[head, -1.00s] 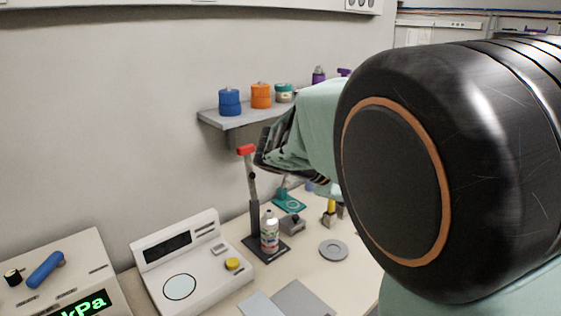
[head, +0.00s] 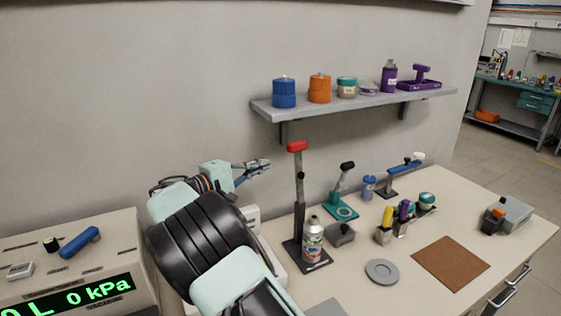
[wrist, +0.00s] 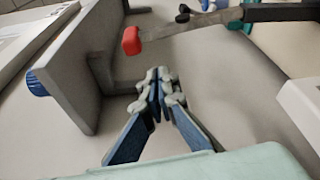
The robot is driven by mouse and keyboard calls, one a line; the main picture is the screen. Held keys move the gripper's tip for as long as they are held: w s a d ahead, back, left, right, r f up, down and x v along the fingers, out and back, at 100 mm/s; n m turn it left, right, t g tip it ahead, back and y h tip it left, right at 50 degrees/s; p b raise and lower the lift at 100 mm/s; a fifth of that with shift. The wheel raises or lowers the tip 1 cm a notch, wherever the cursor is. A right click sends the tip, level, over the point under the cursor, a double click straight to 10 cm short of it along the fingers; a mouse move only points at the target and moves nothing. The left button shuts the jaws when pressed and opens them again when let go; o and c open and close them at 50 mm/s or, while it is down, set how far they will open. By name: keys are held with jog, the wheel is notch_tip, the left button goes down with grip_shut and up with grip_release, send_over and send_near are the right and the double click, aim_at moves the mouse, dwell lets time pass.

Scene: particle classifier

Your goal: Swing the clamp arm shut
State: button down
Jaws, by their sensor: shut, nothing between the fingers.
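A dark stand (head: 318,262) on the bench carries an upright grey arm with a red tip (head: 297,146), which looks like the clamp arm. It stands nearly vertical, and a white can with a coloured label (head: 313,240) is on the base in front of it. My gripper (head: 266,165) is shut and empty, just left of the red tip and slightly lower in the head view, with a gap between. In the wrist view my gripper (wrist: 158,86) has its fingertips together, and the red tip (wrist: 131,41) is beyond them, apart.
A wall shelf (head: 345,104) with several jars is above and behind. A teal stand with a black-knobbed lever (head: 342,195), a grey disc (head: 381,271) and a brown mat (head: 450,264) lie to the right. A pressure display box (head: 75,265) is at left.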

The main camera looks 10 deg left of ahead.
aim_at(299, 173)
jog(key=shift+w+a+f, duration=0.1)
jog(key=shift+a+f, duration=0.15)
jog(key=shift+a, duration=0.25)
jog(key=shift+w+a+f, duration=0.1)
jog(key=shift+a+f, duration=0.1)
jog(key=shift+a, duration=0.25)
jog(key=w+d+p, duration=0.2)
jog(key=w+d, duration=0.2)
jog(key=d, duration=0.4)
jog(key=shift+w+d, duration=0.15)
jog(key=shift+w, duration=0.15)
